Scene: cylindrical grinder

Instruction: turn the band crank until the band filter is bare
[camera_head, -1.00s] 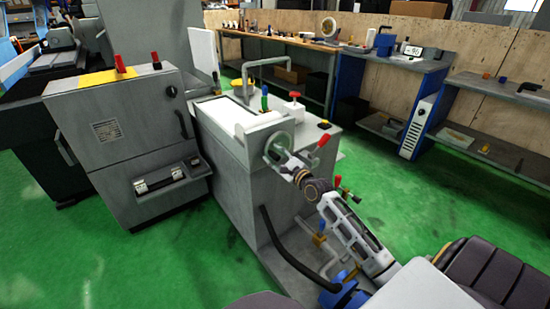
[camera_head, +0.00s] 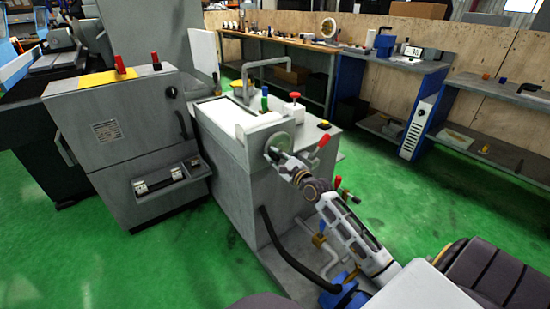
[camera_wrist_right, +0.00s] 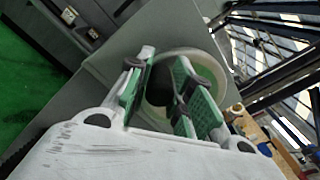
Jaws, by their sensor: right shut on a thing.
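The band crank (camera_head: 280,141) is a round grey-green disc on the near end of the grey filter unit. My right gripper (camera_head: 272,153) is at the disc's lower left. In the right wrist view, my right gripper's green-padded fingers (camera_wrist_right: 165,90) are shut on the crank's dark handle (camera_wrist_right: 165,82), with the pale disc rim (camera_wrist_right: 232,88) behind. The band filter (camera_head: 230,113) is the long trough on top of the unit. A white sheet covers the part of it that I see. My left gripper is not in view.
A red-knobbed lever (camera_head: 322,141) and a red button (camera_head: 295,96) are close to the crank. A bent grey pipe (camera_head: 268,64) rises behind the trough. A grey cabinet (camera_head: 120,130) stands at left. Green floor (camera_head: 400,210) is free at right.

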